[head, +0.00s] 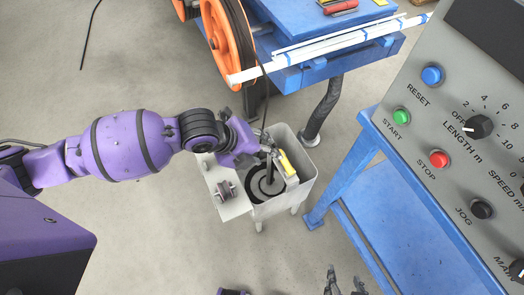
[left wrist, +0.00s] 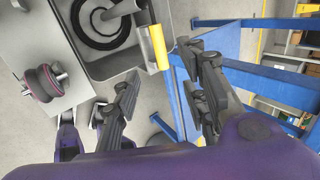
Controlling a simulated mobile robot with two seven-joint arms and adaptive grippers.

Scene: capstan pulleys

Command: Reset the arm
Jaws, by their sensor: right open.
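My left arm reaches in from the left in the head view. Its left gripper (head: 270,147) is over the grey bin (head: 306,185), close to a yellow bar (head: 288,164) on the bin's rim. In the left wrist view the left gripper (left wrist: 163,82) has its fingers wide apart, with nothing between them. The yellow bar (left wrist: 158,47) lies beyond the fingertips there, clear of the grip. My right gripper (head: 345,283) shows at the bottom edge of the head view, its fingers apart and empty. Most of the right arm is out of view.
A black coil (head: 265,186) lies inside the bin; a small spool (head: 225,191) sits on its side shelf. A control panel (head: 455,150) stands on a blue stand (head: 405,215) at right. An orange wheel (head: 228,40) and blue table (head: 300,20) are behind.

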